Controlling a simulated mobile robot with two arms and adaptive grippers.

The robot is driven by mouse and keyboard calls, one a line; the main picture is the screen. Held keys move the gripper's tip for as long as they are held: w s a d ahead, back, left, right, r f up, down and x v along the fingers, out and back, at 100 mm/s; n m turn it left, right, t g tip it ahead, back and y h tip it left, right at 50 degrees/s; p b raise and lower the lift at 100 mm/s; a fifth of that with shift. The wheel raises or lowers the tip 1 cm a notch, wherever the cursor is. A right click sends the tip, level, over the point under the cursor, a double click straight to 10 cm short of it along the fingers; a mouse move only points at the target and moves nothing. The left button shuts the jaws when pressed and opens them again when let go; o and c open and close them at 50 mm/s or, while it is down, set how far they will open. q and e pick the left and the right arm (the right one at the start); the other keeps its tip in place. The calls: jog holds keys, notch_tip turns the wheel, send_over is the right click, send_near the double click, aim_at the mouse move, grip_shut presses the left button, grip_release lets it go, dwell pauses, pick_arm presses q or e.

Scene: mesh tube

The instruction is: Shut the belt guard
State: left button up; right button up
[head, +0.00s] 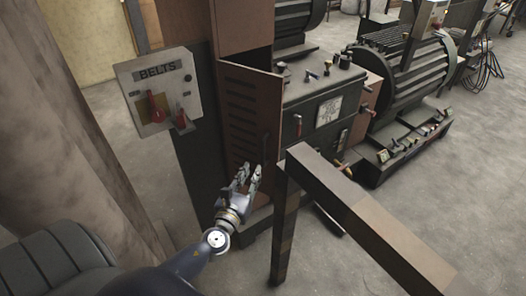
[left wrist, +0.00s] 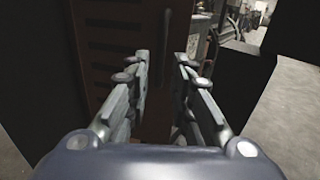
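The belt guard (head: 243,100) is a brown louvred door on the machine's near left end. Its right edge stands out from the brown housing above, with a dark gap, so it looks partly open. A dark upright handle (left wrist: 190,45) is near its right edge. My left gripper (head: 247,172) is in front of the lower part of the door, fingers pointing towards it. Whether anything touches is unclear. My right gripper is out of view.
A grey BELTS box (head: 158,92) with red levers is on the left beside the door. A dark rail with a post (head: 284,225) stands to the right of my left arm. A machine with a ribbed motor (head: 410,75) stands behind. Bare floor (head: 450,190) lies at the right.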

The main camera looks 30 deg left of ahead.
aim_at(262, 152)
pick_arm(q)
jog(key=x, duration=0.7)
jog(key=r+x, duration=0.1)
jog(key=x, duration=0.2)
jog(key=shift+w+p, duration=0.4)
jog(key=shift+w, duration=0.05)
grip_shut()
